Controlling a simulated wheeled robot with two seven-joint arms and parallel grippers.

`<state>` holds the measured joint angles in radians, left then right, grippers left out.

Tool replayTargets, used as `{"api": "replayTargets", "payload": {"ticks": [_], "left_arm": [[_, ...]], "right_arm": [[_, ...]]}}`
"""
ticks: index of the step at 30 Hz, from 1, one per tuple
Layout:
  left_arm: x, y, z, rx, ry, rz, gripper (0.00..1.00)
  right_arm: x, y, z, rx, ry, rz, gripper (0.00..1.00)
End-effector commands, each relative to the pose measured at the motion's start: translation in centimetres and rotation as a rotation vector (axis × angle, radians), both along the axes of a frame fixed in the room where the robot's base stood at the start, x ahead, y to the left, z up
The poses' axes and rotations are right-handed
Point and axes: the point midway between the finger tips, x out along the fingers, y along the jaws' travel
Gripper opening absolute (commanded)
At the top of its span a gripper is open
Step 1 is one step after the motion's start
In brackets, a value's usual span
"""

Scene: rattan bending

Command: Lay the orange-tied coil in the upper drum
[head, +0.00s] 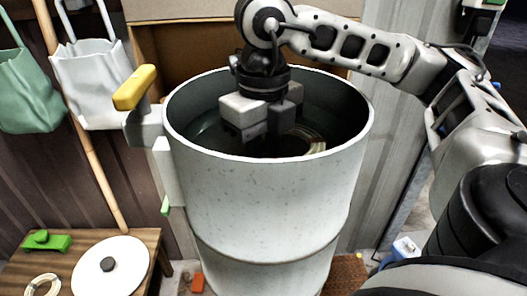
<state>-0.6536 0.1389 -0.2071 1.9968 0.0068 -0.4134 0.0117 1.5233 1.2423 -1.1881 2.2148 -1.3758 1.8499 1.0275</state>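The pale speckled upper drum (265,200) stands upright in the middle of the head view, with its open top toward me. My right gripper (262,137) reaches down inside the drum mouth, near its middle. Its fingertips are partly hidden, so whether they are apart or closed is unclear. A tan coil (312,144) shows in part inside the drum, just right of the gripper and behind the near rim. The rest of it is hidden, and no orange tie is visible on it. My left gripper is not in view.
A yellow-topped lever (135,88) stands at the drum's left rim. A wooden table (62,258) at lower left holds a white disc (111,265), a green tool (47,242) and a pale ring (40,286). Bags (92,75) hang at upper left. A cardboard box (175,42) is behind the drum.

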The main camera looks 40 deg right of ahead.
Motion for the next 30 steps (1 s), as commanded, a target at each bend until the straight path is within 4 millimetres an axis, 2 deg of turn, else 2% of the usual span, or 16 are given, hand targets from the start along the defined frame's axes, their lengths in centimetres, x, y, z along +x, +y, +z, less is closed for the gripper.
{"api": "replayTargets", "payload": {"ticks": [2, 3, 5, 14, 19, 21, 27, 30], "left_arm": [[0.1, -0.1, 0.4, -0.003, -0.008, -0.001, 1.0], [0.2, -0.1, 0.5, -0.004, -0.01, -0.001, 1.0], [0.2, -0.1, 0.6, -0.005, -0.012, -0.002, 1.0], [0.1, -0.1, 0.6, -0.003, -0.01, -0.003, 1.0], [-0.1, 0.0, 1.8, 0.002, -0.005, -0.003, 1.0], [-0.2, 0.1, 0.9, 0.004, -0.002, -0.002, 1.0], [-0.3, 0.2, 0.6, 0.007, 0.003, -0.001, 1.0], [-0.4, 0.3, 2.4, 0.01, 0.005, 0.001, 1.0]], "right_arm": [[0.0, 0.0, 0.0, 0.0, 0.0, 0.0, 0.0], [0.0, 0.0, 0.0, 0.0, 0.001, 0.0, 0.26], [0.0, 0.0, 0.0, 0.0, 0.001, 0.0, 0.43], [0.0, 0.0, 0.2, 0.0, 0.0, 0.0, 0.43], [0.0, 0.0, 1.8, -0.001, -0.002, -0.001, 0.43], [0.1, 0.0, 2.5, 0.001, -0.005, 0.0, 0.43], [0.1, 0.1, 7.4, 0.002, -0.006, 0.002, 0.43], [0.1, 0.0, 10.6, 0.0, -0.007, -0.001, 0.43]]}}
